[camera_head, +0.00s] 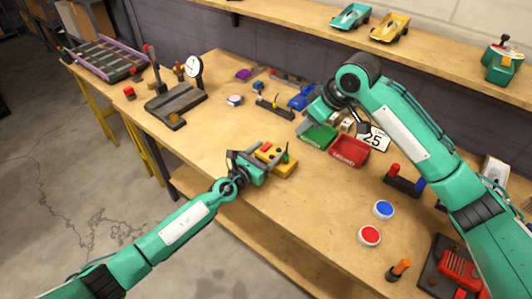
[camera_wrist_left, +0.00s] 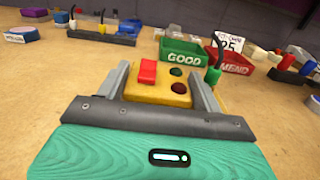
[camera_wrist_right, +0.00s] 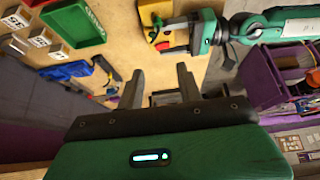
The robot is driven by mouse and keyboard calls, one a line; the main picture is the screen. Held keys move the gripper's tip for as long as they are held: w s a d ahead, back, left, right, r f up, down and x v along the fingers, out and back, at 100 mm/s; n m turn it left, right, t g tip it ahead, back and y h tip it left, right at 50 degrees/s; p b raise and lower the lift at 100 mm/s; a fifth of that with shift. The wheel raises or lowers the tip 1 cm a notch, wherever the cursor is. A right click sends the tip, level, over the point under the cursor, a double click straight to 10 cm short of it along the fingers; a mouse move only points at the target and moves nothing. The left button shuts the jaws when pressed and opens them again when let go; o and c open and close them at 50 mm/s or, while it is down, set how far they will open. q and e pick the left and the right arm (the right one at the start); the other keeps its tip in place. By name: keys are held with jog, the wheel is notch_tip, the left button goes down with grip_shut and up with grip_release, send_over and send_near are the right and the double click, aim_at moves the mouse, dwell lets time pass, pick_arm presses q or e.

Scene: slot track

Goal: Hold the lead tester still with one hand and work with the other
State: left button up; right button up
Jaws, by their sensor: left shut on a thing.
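The lead tester is a yellow box (camera_head: 285,168) with a red switch and dark round lamps on top. It sits on the bench near the front edge and fills the middle of the left wrist view (camera_wrist_left: 160,92). My left gripper (camera_wrist_left: 163,80) has its fingers on both sides of it and is shut on it. A green plug (camera_wrist_left: 213,76) with a black lead stands at the tester's right side. My right gripper (camera_wrist_right: 160,84) is open and empty, above the bench near the green bin. Its fingertips are hard to make out in the head view.
The green GOOD bin (camera_head: 319,136) and red MEND bin (camera_head: 349,151) stand right behind the tester. A black rack with coloured plugs (camera_wrist_left: 100,32) is further back. Blue (camera_head: 383,209) and red (camera_head: 369,235) buttons lie at right.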

jog(key=shift+o, duration=0.5)
jog(key=n+g+h, duration=0.4)
jog(key=n+h, duration=0.2)
send_near(286, 155)
jog(key=f, duration=0.6)
jog(key=d+f, duration=0.1)
jog(key=f, duration=0.1)
jog(key=shift+s+f, duration=0.15)
jog(key=shift+f, duration=0.25)
jog(key=shift+c, duration=0.2)
jog(key=c, duration=0.8)
jog(key=o, duration=0.8)
jog(key=shift+o, duration=0.2)
